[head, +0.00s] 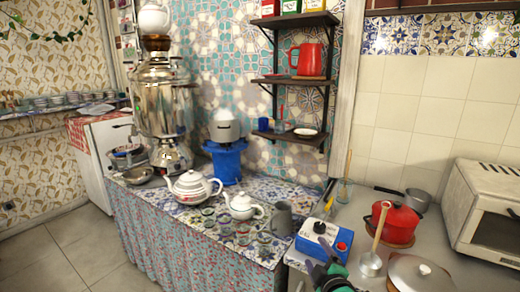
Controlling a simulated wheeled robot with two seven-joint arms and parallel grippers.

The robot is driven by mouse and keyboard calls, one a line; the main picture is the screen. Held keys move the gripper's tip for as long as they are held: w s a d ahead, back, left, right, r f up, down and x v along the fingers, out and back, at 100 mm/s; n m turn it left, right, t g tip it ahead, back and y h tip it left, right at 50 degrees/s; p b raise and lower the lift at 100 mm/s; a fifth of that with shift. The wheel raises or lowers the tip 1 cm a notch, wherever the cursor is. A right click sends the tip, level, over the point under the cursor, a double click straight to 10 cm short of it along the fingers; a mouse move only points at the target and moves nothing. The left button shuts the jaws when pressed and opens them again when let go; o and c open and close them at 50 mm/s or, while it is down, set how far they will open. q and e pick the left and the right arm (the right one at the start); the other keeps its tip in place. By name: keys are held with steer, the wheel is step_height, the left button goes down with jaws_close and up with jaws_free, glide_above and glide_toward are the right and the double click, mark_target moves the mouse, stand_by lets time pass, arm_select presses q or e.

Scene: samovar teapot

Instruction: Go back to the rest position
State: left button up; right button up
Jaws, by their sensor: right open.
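My right gripper (317,254) is at the bottom edge of the head view, right of centre. It is dark with green parts, and only its front end shows. It is open, with nothing visible held in it. It overlaps the lower part of a blue and white box (309,246) in the picture; I cannot tell whether they touch. My left gripper is not in view.
A tall silver samovar (162,105), white teapots (192,187), small glasses (243,236) and a grey mug (282,218) stand on the tiled counter. A red pot (396,224), a lidded pan (415,273) and a white oven (482,214) are at right. Floor shows at left.

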steer(key=s+d+f+m+g, duration=0.3)
steer(key=s+f+m+g, duration=0.15)
steer(key=s, duration=0.45)
steer(key=s+d+f+m+g, duration=0.25)
steer(key=s+f, duration=0.25)
steer(key=s, duration=0.4)
steer(key=s+d+f+m+g, duration=0.2)
steer(key=s+f+m+g, duration=0.2)
steer(key=s, duration=0.5)
step_height(320, 180, down, 22)
steer(key=s+g, duration=0.1)
steer(key=g, duration=0.1)
steer(key=s+d+f+g+h, duration=0.1)
steer(key=s+d+f, duration=0.2)
steer(key=s+f, duration=1.3)
steer(key=shift+s, duration=0.8)
